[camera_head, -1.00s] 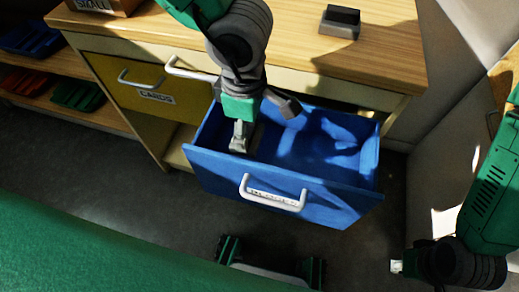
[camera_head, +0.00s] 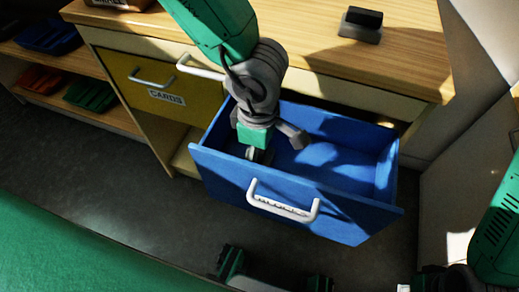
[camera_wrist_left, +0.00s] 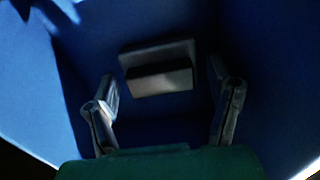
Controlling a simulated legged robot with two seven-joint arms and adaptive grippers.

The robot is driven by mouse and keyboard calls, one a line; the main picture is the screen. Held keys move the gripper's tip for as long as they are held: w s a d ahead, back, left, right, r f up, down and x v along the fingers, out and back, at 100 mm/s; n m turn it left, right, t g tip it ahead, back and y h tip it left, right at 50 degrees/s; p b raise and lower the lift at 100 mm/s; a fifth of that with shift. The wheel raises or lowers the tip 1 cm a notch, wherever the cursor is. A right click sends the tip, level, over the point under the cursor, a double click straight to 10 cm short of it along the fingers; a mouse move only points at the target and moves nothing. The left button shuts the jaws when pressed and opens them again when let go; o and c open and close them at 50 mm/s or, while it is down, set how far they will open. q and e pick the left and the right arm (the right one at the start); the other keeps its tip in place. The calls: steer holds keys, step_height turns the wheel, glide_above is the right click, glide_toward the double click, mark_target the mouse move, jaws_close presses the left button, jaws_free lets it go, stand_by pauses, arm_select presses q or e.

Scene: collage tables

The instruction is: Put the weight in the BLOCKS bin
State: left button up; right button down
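The BLOCKS bin is an open blue drawer (camera_head: 340,218) with a white handle and label in the head view. My left gripper (camera_head: 260,156) points down inside its left part, fingertips partly hidden behind the drawer front. In the left wrist view, the weight (camera_wrist_left: 160,80), a grey block on a flat base, sits inside the blue drawer. The open left fingers (camera_wrist_left: 162,100) stand on either side of it, with gaps on both sides. My right gripper (camera_head: 404,288) is barely visible at the lower right edge; its fingers cannot be made out.
A dark block on a grey base (camera_head: 362,23) stands on the wooden tabletop (camera_head: 400,60). A yellow CARDS drawer (camera_head: 190,105) is shut at the left. Shelves with coloured trays (camera_head: 90,94) stand farther left. The right part of the blue drawer looks empty.

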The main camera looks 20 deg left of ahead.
arm_select(q)
step_height(320, 180, up, 12)
steer(key=p, duration=0.5)
arm_select(e)
step_height(320, 180, up, 5)
steer(key=shift+r, duration=0.2)
arm_select(q)
steer(key=shift+r, duration=0.1)
